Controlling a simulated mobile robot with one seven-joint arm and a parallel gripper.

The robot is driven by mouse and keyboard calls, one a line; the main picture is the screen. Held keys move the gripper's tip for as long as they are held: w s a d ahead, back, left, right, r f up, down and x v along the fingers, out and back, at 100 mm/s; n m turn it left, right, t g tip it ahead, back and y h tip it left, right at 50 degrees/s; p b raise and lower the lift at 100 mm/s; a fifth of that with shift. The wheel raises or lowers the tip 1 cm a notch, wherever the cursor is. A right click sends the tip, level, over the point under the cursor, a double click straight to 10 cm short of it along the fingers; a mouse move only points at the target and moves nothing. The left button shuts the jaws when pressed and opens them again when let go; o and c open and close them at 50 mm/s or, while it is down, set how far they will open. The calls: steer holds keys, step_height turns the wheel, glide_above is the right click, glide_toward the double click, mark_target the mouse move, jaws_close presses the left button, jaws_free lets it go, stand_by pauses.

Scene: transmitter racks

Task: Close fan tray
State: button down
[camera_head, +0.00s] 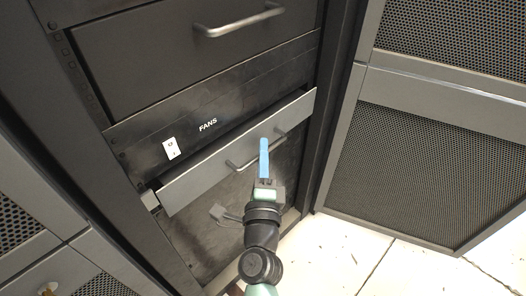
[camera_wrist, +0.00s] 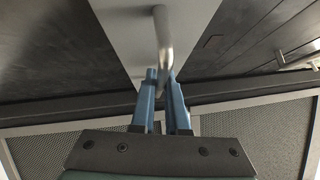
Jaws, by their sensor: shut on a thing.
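The fan tray (camera_head: 200,180) is a drawer with a light grey front below the panel marked FANS. It is pulled part way out of the rack, with a dark gap behind its front; its front also shows in the wrist view (camera_wrist: 120,30). A bar handle (camera_head: 240,165) is on the front. My gripper (camera_head: 264,146), with blue fingers, is at the right part of this handle. In the wrist view, the metal handle (camera_wrist: 162,35) runs down between the fingertips (camera_wrist: 165,76), and my gripper is shut on it.
A drawer with its own handle (camera_head: 238,22) is above the FANS panel (camera_head: 215,110). A white switch (camera_head: 171,148) is on that panel. A perforated rack door (camera_head: 430,160) stands at the right. Pale floor (camera_head: 350,255) is clear at the lower right.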

mark_target(252, 145)
steer(key=shift+w+a+p, duration=0.35)
steer(key=shift+w+a, duration=0.7)
steer(key=shift+a, duration=0.1)
steer(key=c, duration=0.9)
jaws_free()
steer(key=shift+c, duration=0.2)
steer(key=shift+f, duration=0.1)
steer(key=shift+s, duration=0.3)
steer(key=s+f, duration=0.1)
steer(key=s, duration=1.1)
steer(key=shift+f+b, duration=0.3)
steer(key=shift+b, duration=0.15)
steer(key=shift+s, duration=0.15)
